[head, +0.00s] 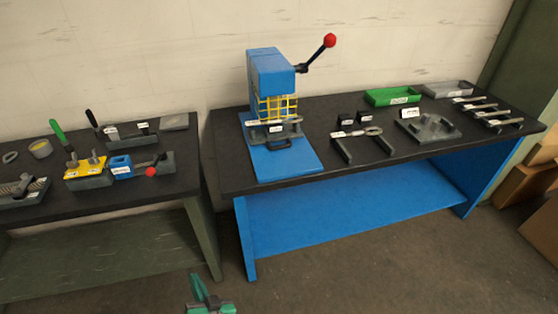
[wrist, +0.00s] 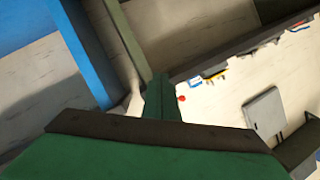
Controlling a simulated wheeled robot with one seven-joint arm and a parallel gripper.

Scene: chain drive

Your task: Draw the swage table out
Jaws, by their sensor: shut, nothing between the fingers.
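The blue press (head: 270,75) stands at the left end of the right bench, with a yellow mesh guard (head: 277,107) in front. Below the guard is a labelled grey part, which looks like the swage table (head: 275,128), with a dark handle (head: 280,143) at its front. A blue base plate (head: 285,165) extends forward to the bench edge. How far the table sits inside the press is hard to tell. My green gripper (head: 197,285) is low at the bottom of the head view, away from the press. It is shut and empty, and also fills the wrist view (wrist: 160,90).
The press lever (head: 318,52) with its red knob points up and right. The right bench (head: 350,167) also holds a grey stand (head: 363,148), a green tray (head: 392,96) and other fixtures. The left bench (head: 120,194) carries tools. Floor in front is clear; boxes (head: 530,185) stand far right.

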